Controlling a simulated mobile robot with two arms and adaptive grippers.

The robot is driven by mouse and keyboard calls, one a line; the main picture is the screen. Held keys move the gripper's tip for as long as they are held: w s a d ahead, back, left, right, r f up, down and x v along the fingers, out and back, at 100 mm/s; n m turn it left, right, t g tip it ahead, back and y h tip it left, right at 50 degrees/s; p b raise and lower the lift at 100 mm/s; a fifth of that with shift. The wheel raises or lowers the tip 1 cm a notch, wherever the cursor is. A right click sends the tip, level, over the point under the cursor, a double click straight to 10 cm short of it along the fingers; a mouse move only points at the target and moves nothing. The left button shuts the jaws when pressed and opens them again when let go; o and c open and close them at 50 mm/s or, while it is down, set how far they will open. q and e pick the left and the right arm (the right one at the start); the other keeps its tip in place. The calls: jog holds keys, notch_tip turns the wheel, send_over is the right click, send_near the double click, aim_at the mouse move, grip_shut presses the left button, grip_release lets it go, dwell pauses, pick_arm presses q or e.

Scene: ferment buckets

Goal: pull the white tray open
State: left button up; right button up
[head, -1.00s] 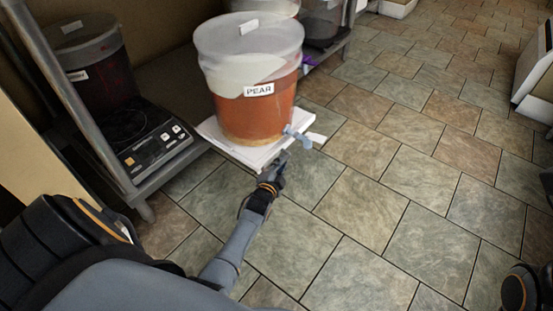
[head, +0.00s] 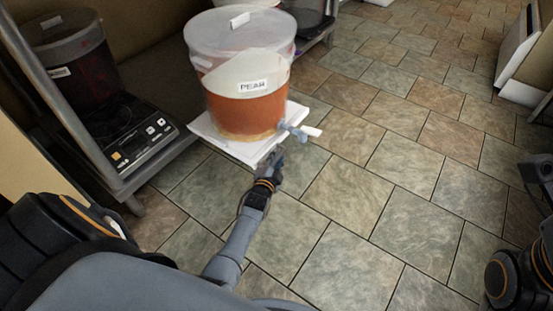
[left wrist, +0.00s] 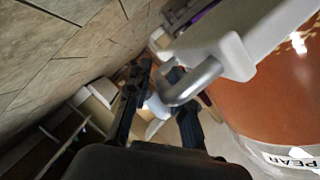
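The white tray (head: 253,155) juts out from the shelf, with a lidded bucket (head: 240,75) labelled PEAR upright on it. The bucket holds orange-red liquid, and its tap (head: 292,130) points over the tray's right edge. My left gripper (head: 272,165) is at the tray's front edge. In the left wrist view, the tray's grey loop handle (left wrist: 190,85) reaches in by the dark fingers of my left gripper (left wrist: 158,105). The fingers stand apart with a gap between them; firm contact with the handle cannot be made out. My right gripper is not in view.
A cooktop (head: 140,145) with a dark red bucket (head: 72,65) stands on the metal shelf at left, behind a post. More containers (head: 315,20) stand farther along it. The tiled floor (head: 370,200) in front and to the right is clear. A white unit is at far right.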

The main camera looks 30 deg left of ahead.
pick_arm(q)
jog(key=v, duration=1.2)
dwell(0.4)
